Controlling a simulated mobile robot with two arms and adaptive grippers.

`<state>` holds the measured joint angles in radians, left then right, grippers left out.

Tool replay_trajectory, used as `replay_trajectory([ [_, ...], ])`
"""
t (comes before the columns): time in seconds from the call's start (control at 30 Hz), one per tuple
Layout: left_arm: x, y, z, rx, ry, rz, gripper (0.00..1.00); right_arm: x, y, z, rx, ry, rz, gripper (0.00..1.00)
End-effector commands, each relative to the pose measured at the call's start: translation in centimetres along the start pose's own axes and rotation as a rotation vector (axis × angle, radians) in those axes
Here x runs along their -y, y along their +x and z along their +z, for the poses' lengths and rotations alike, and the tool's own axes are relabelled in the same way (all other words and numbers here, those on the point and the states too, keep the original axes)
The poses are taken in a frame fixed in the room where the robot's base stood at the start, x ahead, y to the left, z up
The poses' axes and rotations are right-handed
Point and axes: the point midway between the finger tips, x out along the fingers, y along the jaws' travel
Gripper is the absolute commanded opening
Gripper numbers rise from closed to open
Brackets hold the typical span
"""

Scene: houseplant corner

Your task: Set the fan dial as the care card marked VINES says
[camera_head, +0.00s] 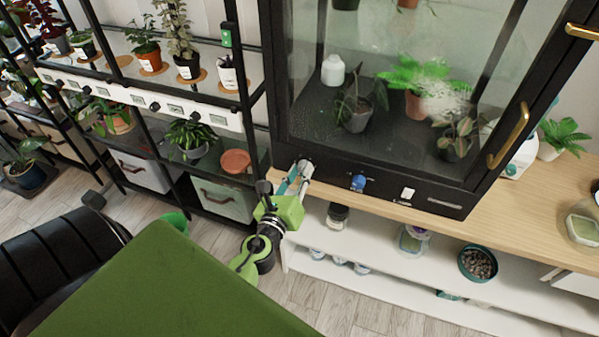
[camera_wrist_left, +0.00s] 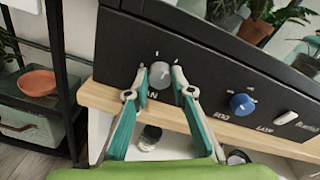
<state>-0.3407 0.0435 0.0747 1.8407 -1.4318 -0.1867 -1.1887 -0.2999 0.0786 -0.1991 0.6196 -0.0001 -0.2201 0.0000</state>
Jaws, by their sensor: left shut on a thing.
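A grey round dial (camera_wrist_left: 159,78) sits on the black front panel of the glass plant cabinet (camera_head: 345,155), at its left end. The lettering under it is partly hidden by a finger; I see what looks like "AN". My left gripper (camera_wrist_left: 159,74) is shut on this dial, one fingertip on each side. In the head view the left gripper (camera_head: 299,170) reaches the panel's lower left corner and covers the dial. Small pale marks sit above the dial; its exact setting is unclear. No card that I can read as VINES shows. My right gripper is not in view.
A blue knob (camera_wrist_left: 242,104) and a pale switch (camera_wrist_left: 286,118) marked LAMP sit right of the dial. A wooden ledge (camera_wrist_left: 200,122) runs under the panel. A black shelf rack with plants and small unreadable labels (camera_head: 175,109) stands left. A brass door handle (camera_head: 509,138) sticks out right.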

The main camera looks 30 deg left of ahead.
Motion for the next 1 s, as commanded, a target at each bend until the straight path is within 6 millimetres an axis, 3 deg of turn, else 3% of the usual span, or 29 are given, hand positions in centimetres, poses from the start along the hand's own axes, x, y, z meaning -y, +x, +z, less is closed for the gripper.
replay_trajectory([
  [1.0,0.5,0.2,0.5,0.053,0.963,0.066,0.01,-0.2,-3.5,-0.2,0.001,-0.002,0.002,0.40],
])
